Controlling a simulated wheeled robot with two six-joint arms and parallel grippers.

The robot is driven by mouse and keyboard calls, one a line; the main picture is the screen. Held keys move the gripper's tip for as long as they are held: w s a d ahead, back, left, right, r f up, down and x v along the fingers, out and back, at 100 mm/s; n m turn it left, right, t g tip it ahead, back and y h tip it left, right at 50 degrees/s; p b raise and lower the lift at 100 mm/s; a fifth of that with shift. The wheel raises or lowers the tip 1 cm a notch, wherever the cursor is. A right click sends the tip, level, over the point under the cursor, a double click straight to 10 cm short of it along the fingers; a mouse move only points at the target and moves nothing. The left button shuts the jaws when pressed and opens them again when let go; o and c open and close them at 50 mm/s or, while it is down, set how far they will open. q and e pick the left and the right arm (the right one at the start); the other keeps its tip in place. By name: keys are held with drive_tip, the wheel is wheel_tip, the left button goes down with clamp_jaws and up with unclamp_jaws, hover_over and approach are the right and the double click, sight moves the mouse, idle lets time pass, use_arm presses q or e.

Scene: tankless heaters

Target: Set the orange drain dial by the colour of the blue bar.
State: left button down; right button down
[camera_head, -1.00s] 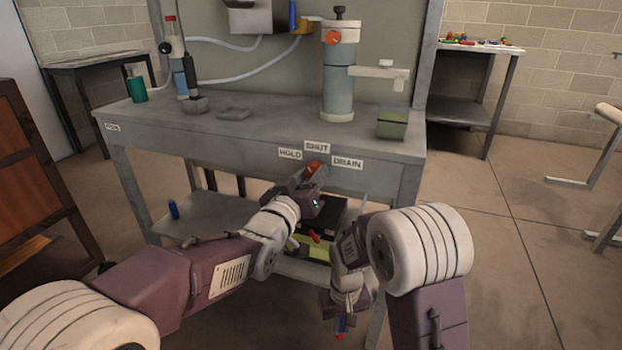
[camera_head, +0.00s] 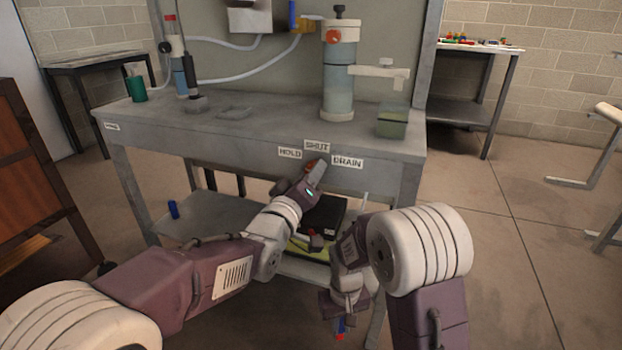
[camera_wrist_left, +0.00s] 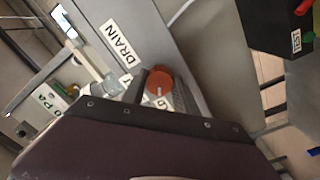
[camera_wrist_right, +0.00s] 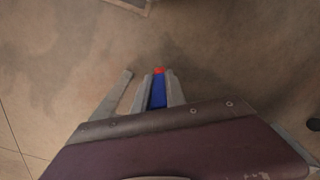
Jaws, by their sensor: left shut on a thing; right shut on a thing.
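The orange drain dial (camera_head: 309,163) sits on the bench's front edge, below the SHUT label (camera_head: 317,147), between HOLD (camera_head: 290,153) and DRAIN (camera_head: 347,162). My left gripper (camera_head: 317,172) is shut on the dial and partly hides it. In the left wrist view the round dial (camera_wrist_left: 160,80) shows between the fingers, with a pale mark on its face; the DRAIN label (camera_wrist_left: 120,44) is nearby. My right gripper (camera_head: 340,318) is low in front of the bench, shut on the blue bar (camera_head: 341,327). In the right wrist view the blue bar (camera_wrist_right: 158,93) has a red end.
A grey-blue cylinder (camera_head: 338,88) with an orange knob (camera_head: 333,36) stands on the bench (camera_head: 270,125). A small blue object (camera_head: 173,209) stands on the lower shelf. A black box (camera_head: 325,215) is beneath the bench near my left gripper.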

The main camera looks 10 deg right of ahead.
use_arm(q)
drive_tip(key=c, duration=0.9)
unclamp_jaws()
drive_tip(key=shift+c, duration=0.2)
drive_tip(key=shift+s+a, duration=0.1)
use_arm(e)
drive_tip(key=shift+r, duration=0.2)
wheel_tip(320, 180, up, 3)
drive_tip(key=p, duration=0.3)
drive_tip(key=shift+r+p, duration=0.1)
drive_tip(key=shift+p, duration=0.2)
use_arm(q)
drive_tip(key=v, duration=1.1)
drive_tip(key=shift+s+a, duration=0.25)
drive_tip(key=shift+s, duration=0.05)
